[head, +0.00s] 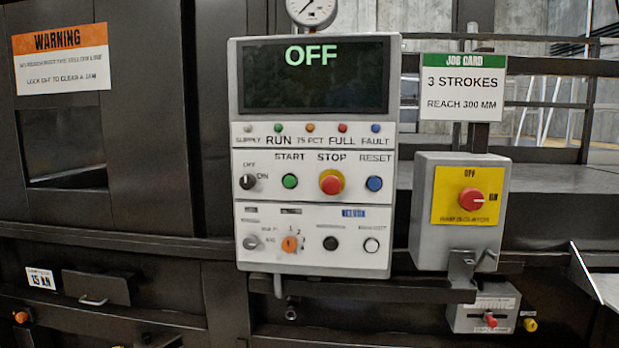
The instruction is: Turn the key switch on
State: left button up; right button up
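The control panel (311,240) is a light grey box in the middle of the head view. Its screen (313,76) reads OFF in green letters. The key switch (248,182) is a small round black switch at the panel's left, with OFF printed above it and ON to its right. Its exact pointing direction is too small to tell for sure. Neither of my grippers is in view, and nothing covers the switch.
Right of the switch are a green start button (290,181), red stop button (332,182) and blue reset button (374,183). Below sit a silver knob (252,242) and an orange selector (290,244). The isolator box (430,235) with its red knob stands right of the panel.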

aim_at(248, 181)
jog(key=k, duration=0.5)
jog(key=u, duration=1.05)
jog(key=i, duration=1.3)
jog(key=z, duration=0.25)
